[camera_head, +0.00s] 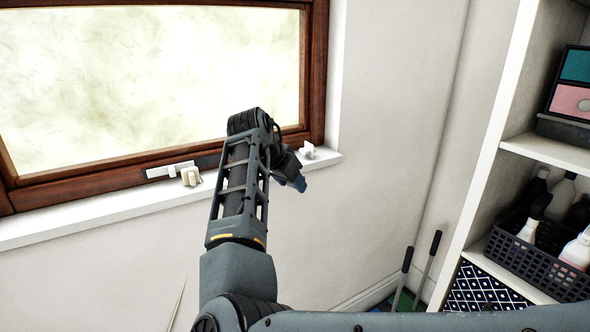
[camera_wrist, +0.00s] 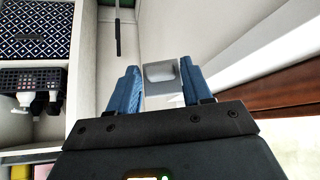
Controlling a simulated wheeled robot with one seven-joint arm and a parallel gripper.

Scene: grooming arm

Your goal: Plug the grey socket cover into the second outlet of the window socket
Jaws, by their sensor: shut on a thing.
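My gripper (camera_head: 297,183) is in front of the wall, at the right end of the window sill in the head view. In the wrist view, its blue fingers (camera_wrist: 160,86) are shut on the grey socket cover (camera_wrist: 161,73), a small block with a grey face and paler body. The cover cannot be made out in the head view. The strip's separate outlets are too small to tell.
A small white object (camera_head: 307,150) sits on the sill (camera_head: 70,222) just behind my gripper. The brown window frame (camera_head: 100,181) rises behind the sill. A white shelf (camera_head: 552,151) with a dark basket (camera_head: 530,262) stands at the right. The wall below the sill is clear.

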